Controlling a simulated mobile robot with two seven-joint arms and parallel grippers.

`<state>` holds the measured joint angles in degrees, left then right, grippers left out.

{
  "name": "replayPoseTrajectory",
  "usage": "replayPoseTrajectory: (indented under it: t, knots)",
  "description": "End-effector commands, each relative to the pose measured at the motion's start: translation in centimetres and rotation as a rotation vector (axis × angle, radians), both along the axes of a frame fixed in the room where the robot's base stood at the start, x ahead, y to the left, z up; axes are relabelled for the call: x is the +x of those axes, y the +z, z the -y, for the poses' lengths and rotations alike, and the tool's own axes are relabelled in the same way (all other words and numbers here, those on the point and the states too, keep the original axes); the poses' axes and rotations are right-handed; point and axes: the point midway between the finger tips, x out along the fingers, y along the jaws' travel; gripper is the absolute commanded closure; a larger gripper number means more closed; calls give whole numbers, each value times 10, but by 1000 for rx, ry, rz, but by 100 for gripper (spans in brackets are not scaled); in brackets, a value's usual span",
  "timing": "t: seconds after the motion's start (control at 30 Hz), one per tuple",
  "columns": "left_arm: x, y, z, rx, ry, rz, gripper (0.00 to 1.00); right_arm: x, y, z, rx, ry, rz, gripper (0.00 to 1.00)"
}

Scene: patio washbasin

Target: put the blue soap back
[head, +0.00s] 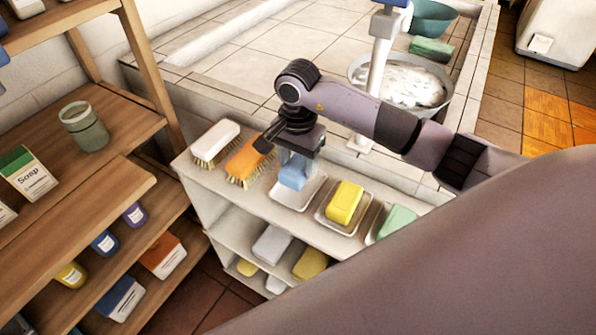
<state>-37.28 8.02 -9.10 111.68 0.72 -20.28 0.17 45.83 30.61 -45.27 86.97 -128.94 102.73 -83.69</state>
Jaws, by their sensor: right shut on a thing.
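The blue soap (293,178) is between the fingers of my right gripper (295,163), which is shut on it and points down. The soap is at a white soap dish (311,194) on the top of the low shelf unit. I cannot tell whether its underside touches the dish. The fingers and wrist cover the soap's upper part. A yellow soap (344,203) lies in its own dish just to the right, and a green soap (397,221) lies in another dish further right, partly hidden by my arm. My left gripper is out of view.
An orange brush (246,161) and a white brush (216,143) stand just left of my right gripper. A basin (440,97) and a white upright pipe (378,75) are behind my arm. A wooden shelf (60,180) with tubs and boxes stands at left.

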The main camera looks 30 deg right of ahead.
Motion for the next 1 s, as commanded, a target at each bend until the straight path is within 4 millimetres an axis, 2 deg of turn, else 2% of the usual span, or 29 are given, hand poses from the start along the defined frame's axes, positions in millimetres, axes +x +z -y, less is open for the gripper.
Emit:
replayPoseTrajectory:
  t: [0.23,0.6,0.63,0.7,1.0]
  knots:
    - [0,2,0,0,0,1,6,-1,-35,-1,1,-1,-2,76]
    - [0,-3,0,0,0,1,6,0,-41,0,-1,0,1,76]
    - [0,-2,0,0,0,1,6,0,-40,0,0,0,0,39]
    - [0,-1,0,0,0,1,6,0,-39,0,-1,0,-1,20]
    - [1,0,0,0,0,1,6,0,-38,0,-1,0,-1,20]
